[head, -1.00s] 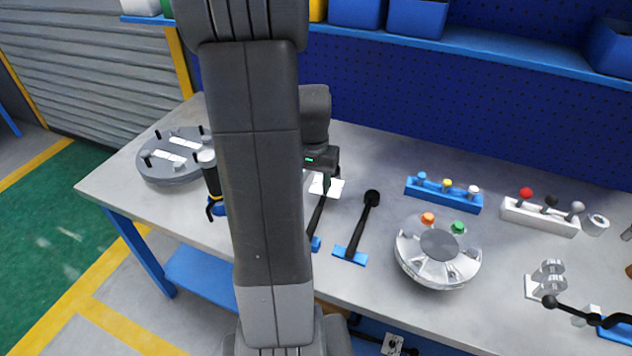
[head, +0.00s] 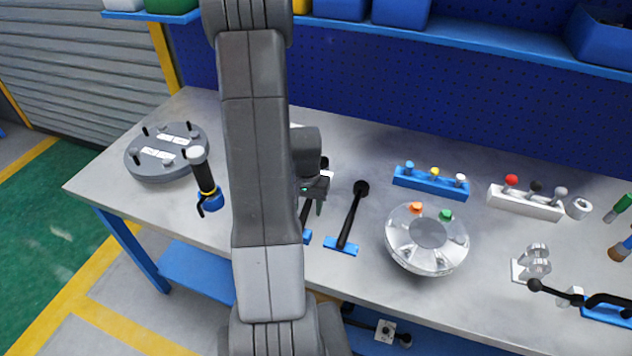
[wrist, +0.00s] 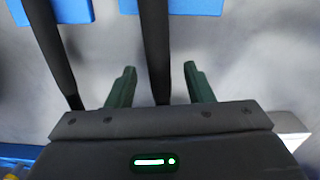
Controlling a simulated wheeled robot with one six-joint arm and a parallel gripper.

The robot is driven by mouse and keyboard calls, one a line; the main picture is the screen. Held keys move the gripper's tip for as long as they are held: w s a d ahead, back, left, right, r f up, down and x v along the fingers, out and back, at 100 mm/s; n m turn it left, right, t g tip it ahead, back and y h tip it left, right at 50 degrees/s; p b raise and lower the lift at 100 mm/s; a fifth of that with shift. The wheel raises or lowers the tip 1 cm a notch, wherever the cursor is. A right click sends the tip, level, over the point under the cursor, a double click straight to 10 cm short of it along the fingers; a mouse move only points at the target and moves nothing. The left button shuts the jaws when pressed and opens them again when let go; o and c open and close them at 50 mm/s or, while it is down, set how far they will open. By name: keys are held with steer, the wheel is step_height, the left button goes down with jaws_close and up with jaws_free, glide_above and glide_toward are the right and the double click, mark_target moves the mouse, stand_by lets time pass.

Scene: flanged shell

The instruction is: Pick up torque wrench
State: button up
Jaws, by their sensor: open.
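Two long black-handled tools with blue blocks at their near ends lie side by side on the bench; I cannot tell for sure which is the torque wrench. The right one (head: 352,215) is in full view, and it also shows at the left of the wrist view (wrist: 58,50). The left one (head: 305,214) is partly hidden by my arm in the head view. In the wrist view its black shaft (wrist: 155,45) runs between my fingers. My gripper (wrist: 160,82) is open and straddles this shaft in the picture, with nothing gripped; contact cannot be told.
A clear round flanged housing (head: 428,238) stands to the right. A blue rack (head: 430,184) and a white rack (head: 525,203) with knobs are behind it. A grey round plate (head: 165,155) and a black-and-blue tool (head: 207,185) are at the left.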

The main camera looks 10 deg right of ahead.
steer(key=shift+f, duration=0.35)
jaws_close()
steer(key=shift+r, duration=0.15)
step_height(320, 180, up, 10)
steer(key=shift+f+b, duration=0.1)
steer(key=shift+b, duration=0.35)
steer(key=c, duration=0.7)
jaws_free()
jaws_close()
